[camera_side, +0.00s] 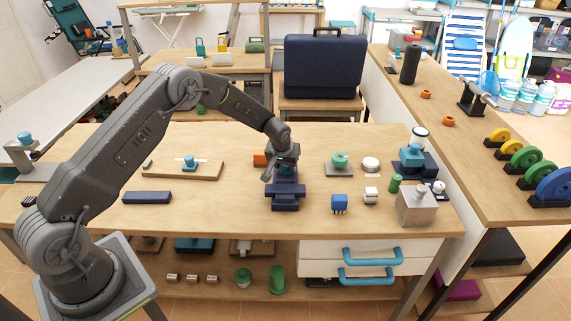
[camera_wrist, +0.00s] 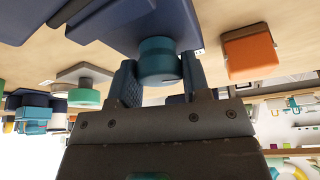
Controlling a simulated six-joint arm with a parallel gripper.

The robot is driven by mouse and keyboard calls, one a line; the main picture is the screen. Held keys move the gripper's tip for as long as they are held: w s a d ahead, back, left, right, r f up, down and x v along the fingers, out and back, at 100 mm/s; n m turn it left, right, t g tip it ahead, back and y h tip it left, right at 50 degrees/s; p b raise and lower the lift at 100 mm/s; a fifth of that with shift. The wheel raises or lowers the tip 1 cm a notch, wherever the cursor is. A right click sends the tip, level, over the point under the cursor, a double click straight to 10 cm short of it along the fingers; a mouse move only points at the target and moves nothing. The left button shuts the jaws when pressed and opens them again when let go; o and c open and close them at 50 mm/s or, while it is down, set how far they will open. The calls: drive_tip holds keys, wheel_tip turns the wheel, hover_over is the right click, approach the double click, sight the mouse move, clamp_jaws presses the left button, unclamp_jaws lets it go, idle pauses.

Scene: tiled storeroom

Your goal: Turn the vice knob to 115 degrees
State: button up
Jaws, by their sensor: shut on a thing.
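The dark blue vice (camera_side: 287,201) stands on the wooden workbench (camera_side: 235,215), near its middle. It also shows at the top of the wrist view (camera_wrist: 130,22). Its teal round knob (camera_wrist: 157,58) sits between the two fingers of my gripper (camera_wrist: 160,76) in the wrist view. The fingers are shut on the knob, one on each side. In the side view my gripper (camera_side: 270,175) is at the vice, and the wrist largely hides the knob. The knob's angle cannot be read.
A dark bar (camera_side: 147,197) lies left.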

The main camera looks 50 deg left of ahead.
drive_tip(key=c, duration=0.3)
drive_tip(key=shift+m+h, duration=0.3)
drive_tip(key=shift+m, duration=0.5)
drive_tip(key=o, duration=0.9)
drive_tip(key=v, duration=1.4)
drive_tip(key=shift+s+f, duration=0.1)
drive_tip(key=shift+s, duration=0.05)
